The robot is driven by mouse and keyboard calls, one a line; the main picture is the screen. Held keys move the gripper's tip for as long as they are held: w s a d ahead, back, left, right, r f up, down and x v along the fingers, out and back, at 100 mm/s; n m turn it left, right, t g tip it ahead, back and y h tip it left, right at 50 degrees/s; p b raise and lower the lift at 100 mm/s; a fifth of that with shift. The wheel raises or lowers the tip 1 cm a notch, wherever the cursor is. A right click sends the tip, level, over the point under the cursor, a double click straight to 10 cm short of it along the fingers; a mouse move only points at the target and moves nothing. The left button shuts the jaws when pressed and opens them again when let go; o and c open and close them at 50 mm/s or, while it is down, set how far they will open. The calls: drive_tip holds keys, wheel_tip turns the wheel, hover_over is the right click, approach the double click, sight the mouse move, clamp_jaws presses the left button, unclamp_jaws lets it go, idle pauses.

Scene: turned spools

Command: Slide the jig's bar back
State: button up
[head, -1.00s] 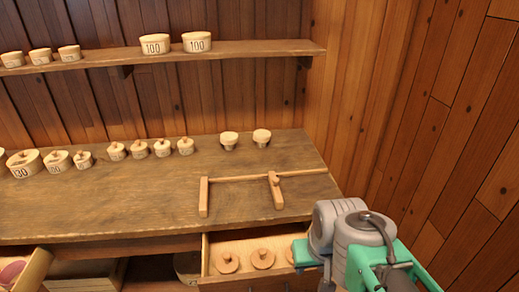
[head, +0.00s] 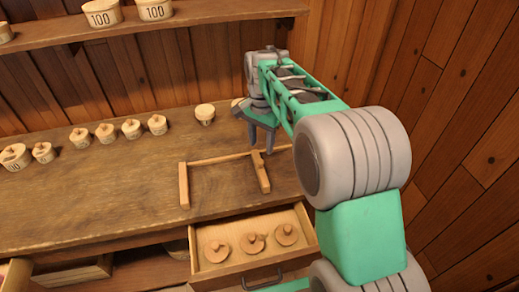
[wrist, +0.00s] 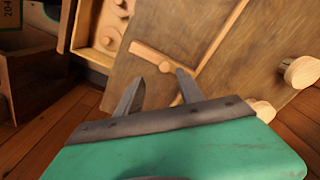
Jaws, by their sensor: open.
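The jig lies on the bench, with a thin wooden rail (head: 220,158), an end block (head: 184,185) at its left and a crosswise bar (head: 261,174) to the right. The bar also shows in the wrist view (wrist: 150,54), just beyond the fingertips. My gripper (head: 261,149) is open and points down at the bar's far end, by the rail. My arm hides the rail's right end in the head view.
An open drawer (head: 204,277) with several knobbed wooden discs juts out below the jig. Several lidded pots stand along the bench's back left, and a spool (head: 204,113) stands behind the jig. A shelf (head: 190,18) runs above; a plank wall (head: 465,150) closes the right.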

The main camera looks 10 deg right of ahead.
sight(260, 161)
drive_tip(key=shift+w+f+m, duration=0.1)
drive_tip(key=shift+w+m, duration=0.3)
drive_tip(key=shift+w, duration=0.15)
drive_tip(key=shift+w+f, duration=0.1)
drive_tip(key=shift+f, duration=0.15)
wheel_tip(260, 161, down, 7)
drive_tip(key=shift+f+p, duration=0.15)
drive_tip(key=shift+p, duration=0.5)
drive_tip(key=shift+c, duration=0.2)
clamp_jaws()
